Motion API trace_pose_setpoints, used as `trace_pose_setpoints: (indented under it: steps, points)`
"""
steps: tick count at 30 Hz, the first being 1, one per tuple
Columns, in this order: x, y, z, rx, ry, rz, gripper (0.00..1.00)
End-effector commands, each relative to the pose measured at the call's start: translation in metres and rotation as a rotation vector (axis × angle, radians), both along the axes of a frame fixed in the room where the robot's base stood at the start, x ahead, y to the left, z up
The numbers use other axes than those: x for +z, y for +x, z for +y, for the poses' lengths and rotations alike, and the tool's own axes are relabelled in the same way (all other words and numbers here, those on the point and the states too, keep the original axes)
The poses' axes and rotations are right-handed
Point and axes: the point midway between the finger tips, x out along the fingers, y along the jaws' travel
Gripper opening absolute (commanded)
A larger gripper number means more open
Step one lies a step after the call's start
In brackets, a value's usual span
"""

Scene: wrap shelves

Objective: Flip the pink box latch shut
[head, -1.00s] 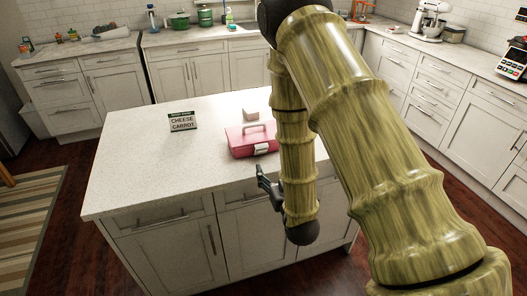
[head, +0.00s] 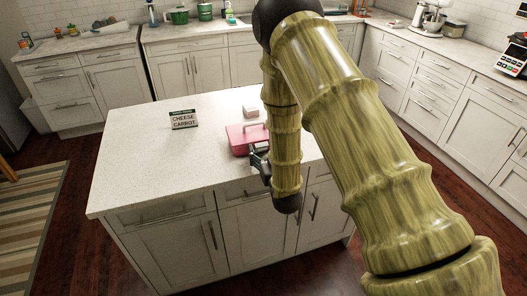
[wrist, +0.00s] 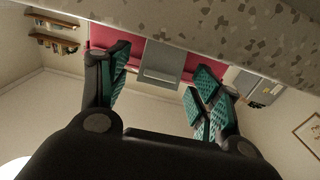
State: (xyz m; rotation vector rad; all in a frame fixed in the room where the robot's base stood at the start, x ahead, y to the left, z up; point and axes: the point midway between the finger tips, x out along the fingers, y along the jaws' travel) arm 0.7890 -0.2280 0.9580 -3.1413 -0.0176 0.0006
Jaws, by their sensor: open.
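The pink box (head: 240,140) sits on the white island counter near its front right edge, with its handle on top. In the wrist view, which looks upside down, its pink front (wrist: 103,36) fills a band under the counter edge. A grey latch flap (wrist: 172,56) shows on that front, between my fingers. I cannot tell exactly how far it hangs open. My gripper (head: 258,160) is at the box's near side, its teal-padded fingers apart and empty in the wrist view (wrist: 160,72). My arm hides the box's right end in the head view.
The island counter (head: 135,170) is clear on the left. A cheese-carrot sign (head: 184,119) stands left of the box, and a small white block (head: 250,111) lies behind it. The speckled counter edge (wrist: 230,40) is close to my fingers.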

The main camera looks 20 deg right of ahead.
Motion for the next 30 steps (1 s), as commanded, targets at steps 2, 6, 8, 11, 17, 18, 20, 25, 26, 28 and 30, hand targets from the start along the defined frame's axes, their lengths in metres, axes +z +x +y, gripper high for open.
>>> trace_pose_setpoints:
  steps: [2, 6, 8, 11, 17, 18, 20, 25, 26, 28, 30]
  points:
    - [0.000, 0.000, 0.000, 0.000, 0.000, 0.000, 0.64]
    - [0.000, 0.000, 0.000, 0.000, 0.000, 0.000, 0.39]
    - [0.000, 0.000, 0.000, 0.000, 0.000, 0.000, 0.28]
    - [0.000, 0.000, 0.000, 0.000, 0.000, 0.000, 0.18]
    - [0.004, 0.001, 0.000, 0.000, 0.000, 0.024, 0.19]
    - [0.006, 0.002, 0.000, 0.000, 0.001, 0.041, 0.19]
    - [0.008, 0.004, 0.000, 0.000, 0.000, 0.070, 0.19]
    - [0.011, 0.007, 0.000, 0.000, -0.001, 0.165, 0.19]
    - [0.012, 0.008, 0.000, 0.000, -0.001, 0.180, 0.19]
    - [0.011, 0.009, 0.000, 0.000, -0.001, 0.213, 0.19]
    - [0.011, 0.010, 0.000, 0.000, -0.002, 0.238, 0.19]
